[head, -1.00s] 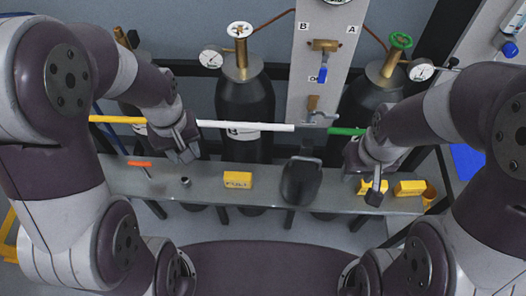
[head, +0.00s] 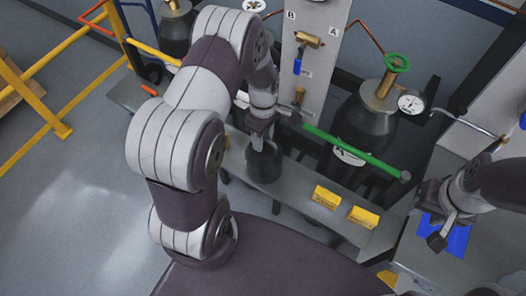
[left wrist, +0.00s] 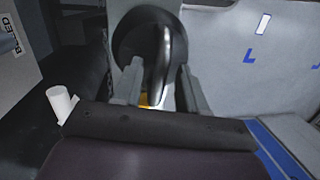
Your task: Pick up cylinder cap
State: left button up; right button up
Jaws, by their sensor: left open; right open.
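The cylinder cap (head: 266,168) is a dark, rounded piece on the grey shelf, partly hidden behind my left gripper in the head view. My left gripper (head: 260,138) hangs just above it, open and pointing down. In the left wrist view a dark round body with a shiny raised strip, which looks like the cap (left wrist: 128,38), lies beyond my two spread fingers (left wrist: 158,90). Whether the fingers touch it cannot be told. My right gripper (head: 438,226) is open and empty at the right, over a blue patch.
A green bar (head: 350,150) crosses in front of a dark gas cylinder (head: 362,120). A panel (head: 308,50) with a blue-handled valve stands behind. The floor at left (head: 75,200) is open.

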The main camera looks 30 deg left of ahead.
pick_arm(q)
jog(key=shift+d+f, duration=0.1)
jog(key=shift+f, duration=0.25)
jog(key=shift+d, duration=0.25)
jog(key=shift+a, duration=0.15)
grip_shut()
dwell(0.8)
